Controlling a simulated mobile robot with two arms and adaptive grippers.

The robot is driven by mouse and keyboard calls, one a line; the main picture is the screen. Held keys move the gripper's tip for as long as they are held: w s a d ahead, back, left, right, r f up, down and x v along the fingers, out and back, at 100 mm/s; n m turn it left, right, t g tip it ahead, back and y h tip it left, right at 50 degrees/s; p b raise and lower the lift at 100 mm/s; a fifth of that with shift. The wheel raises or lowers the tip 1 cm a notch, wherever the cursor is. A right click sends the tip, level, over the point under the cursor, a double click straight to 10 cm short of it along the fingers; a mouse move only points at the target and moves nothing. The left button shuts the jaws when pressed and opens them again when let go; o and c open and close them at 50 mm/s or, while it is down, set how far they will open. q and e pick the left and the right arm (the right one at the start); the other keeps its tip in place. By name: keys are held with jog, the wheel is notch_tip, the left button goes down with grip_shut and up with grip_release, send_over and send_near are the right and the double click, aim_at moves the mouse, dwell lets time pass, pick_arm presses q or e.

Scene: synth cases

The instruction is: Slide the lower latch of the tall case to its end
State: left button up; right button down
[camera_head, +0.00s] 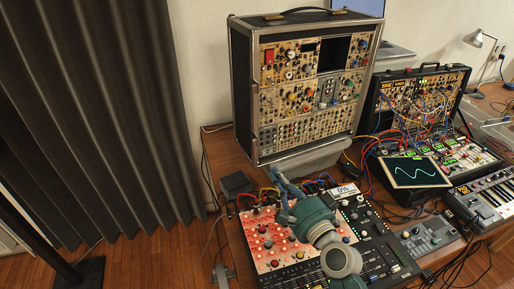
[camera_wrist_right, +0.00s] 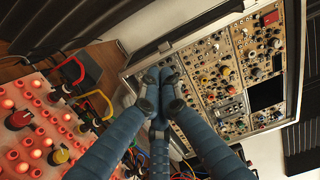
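The tall case (camera_head: 241,75) stands upright at the back of the table, dark with metal edging and a panel of knobs and jacks. Its frame also shows tilted in the right wrist view (camera_wrist_right: 190,33). My right gripper (camera_head: 279,174) is in front of the case's lower left part in the head view. In the right wrist view its blue fingertips (camera_wrist_right: 158,76) are together, overlapping the case's edge. I see nothing between them, and cannot tell whether they touch the case. My left gripper is out of view.
A red-lit control panel (camera_head: 262,240) and a mixer (camera_head: 391,257) lie below my right arm. A small black box (camera_head: 235,184) is left of the gripper. A cabled open case (camera_head: 447,82) and a small screen (camera_head: 417,172) stand to the right. A dark curtain (camera_head: 95,110) hangs at left.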

aim_at(255, 145)
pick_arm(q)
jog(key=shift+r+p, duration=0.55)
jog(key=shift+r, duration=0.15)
pick_arm(e)
jog(key=x, duration=1.2)
jog(key=shift+s, duration=0.1)
